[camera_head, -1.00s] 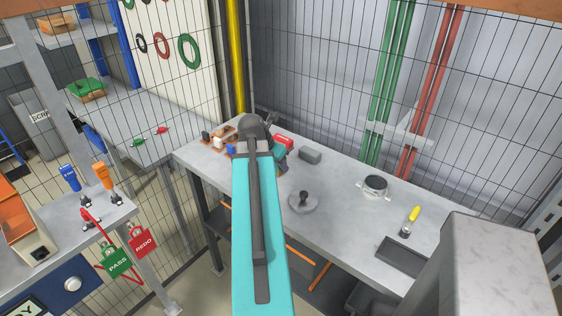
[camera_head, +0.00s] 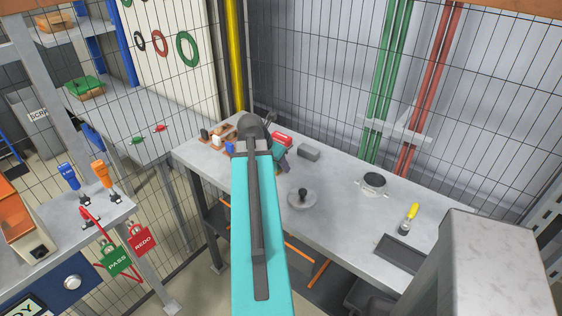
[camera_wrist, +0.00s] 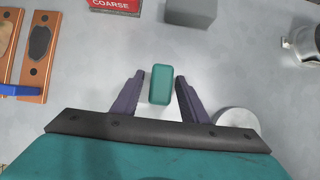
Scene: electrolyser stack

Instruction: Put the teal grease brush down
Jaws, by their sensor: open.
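The teal grease brush shows in the wrist view as a teal rounded block (camera_wrist: 160,84), seen from above against the grey bench top (camera_wrist: 260,75). My gripper (camera_wrist: 157,82) is open, with one dark finger on each side of the block. A gap shows between the block and each finger. I cannot tell whether the block touches the bench. In the head view my teal arm covers most of the area around the gripper, and I cannot make out the brush there.
A red box marked COARSE (camera_wrist: 114,5) and a grey block (camera_wrist: 191,12) lie beyond the brush. A round disc (camera_wrist: 237,121) is close to the right finger. A metal ring (camera_head: 374,182), yellow-handled tool (camera_head: 411,217) and dark tray (camera_head: 400,254) are further right.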

